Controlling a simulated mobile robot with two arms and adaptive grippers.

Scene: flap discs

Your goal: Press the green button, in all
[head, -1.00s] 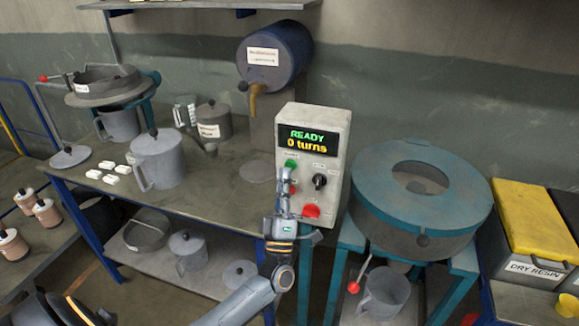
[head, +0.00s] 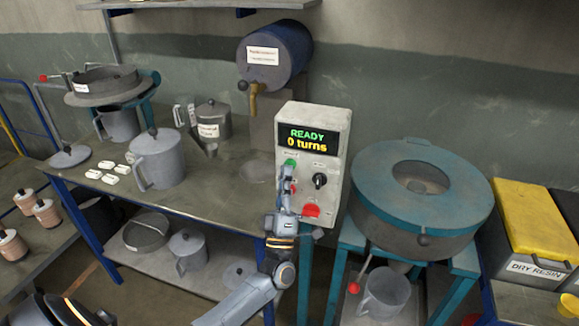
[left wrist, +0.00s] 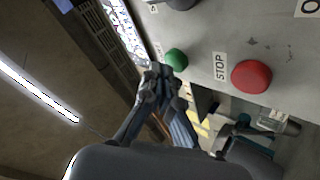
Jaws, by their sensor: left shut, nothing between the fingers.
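The green button (head: 290,162) is on the front of a pale control box, upper left, under a display reading "READY 0 turns". It also shows in the left wrist view (left wrist: 176,59). My left gripper (head: 286,176) is shut and empty, its fingertips just below the green button in the head view. In the left wrist view the closed fingertips (left wrist: 160,78) are close beside the green button; I cannot tell whether they touch. The control box (head: 341,140) also carries a black knob (head: 320,181) and a red button (head: 311,210), labelled STOP in the wrist view (left wrist: 251,77).
The bench (head: 215,180) at left holds a grey lidded jug (head: 158,160) and small white blocks (head: 108,172). A blue drum (head: 270,57) hangs behind.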

